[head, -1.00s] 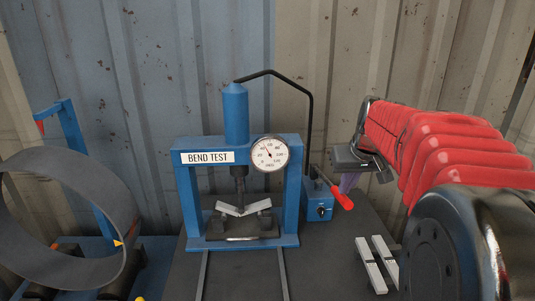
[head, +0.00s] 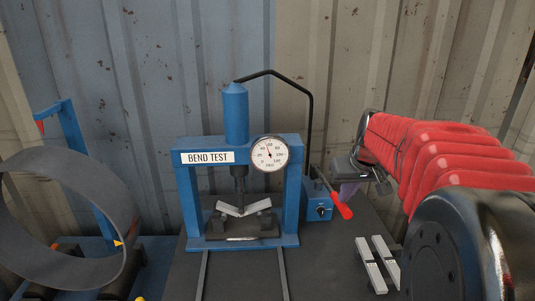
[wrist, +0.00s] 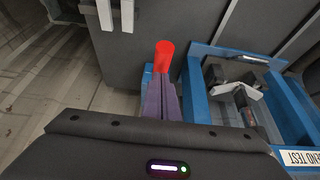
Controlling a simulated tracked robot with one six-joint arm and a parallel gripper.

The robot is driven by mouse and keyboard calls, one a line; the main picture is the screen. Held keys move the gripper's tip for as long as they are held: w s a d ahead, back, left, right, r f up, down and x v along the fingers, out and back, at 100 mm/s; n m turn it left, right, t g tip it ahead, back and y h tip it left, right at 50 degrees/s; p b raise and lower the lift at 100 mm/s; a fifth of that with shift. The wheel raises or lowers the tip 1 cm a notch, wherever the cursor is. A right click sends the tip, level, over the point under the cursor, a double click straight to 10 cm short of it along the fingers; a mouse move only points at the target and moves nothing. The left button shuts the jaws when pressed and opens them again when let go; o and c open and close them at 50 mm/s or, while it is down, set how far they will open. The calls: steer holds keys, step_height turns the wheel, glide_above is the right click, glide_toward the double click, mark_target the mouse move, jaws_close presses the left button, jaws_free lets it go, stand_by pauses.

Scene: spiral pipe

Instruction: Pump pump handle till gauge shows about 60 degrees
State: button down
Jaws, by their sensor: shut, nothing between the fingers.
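The pump handle is a red-gripped lever (head: 341,206) on the small blue pump box (head: 317,203), right of the blue bend test press (head: 182,212). It slopes down to the right. The round white gauge (head: 269,154) on the press has a thin needle pointing up and slightly left; its numbers are too small to read surely. My gripper (head: 348,187) is shut and empty, with purple fingers close by the handle. In the wrist view, the red handle (wrist: 164,54) shows just beyond the tips of my gripper (wrist: 163,82); I cannot tell whether they touch.
A bent metal piece (head: 232,209) sits under the press ram. Two pale metal bars (head: 370,266) lie on the dark table, lower right. A large dark pipe ring (head: 112,177) stands at left. A black hose (head: 312,120) arches from press to pump.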

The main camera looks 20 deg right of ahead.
mark_target(345, 206)
steer(key=shift+s+a+f, duration=0.1)
steer(key=shift+s+f, duration=0.15)
steer(key=shift+f, duration=2.05)
steer(key=shift+r, duration=0.1)
step_height(345, 206, up, 12)
steer(key=w, duration=0.2)
steer(key=shift+w+d+r, duration=0.2)
steer(key=shift+w+d, duration=0.05)
steer(key=shift+d, duration=0.1)
stand_by(0.4)
stand_by(0.5)
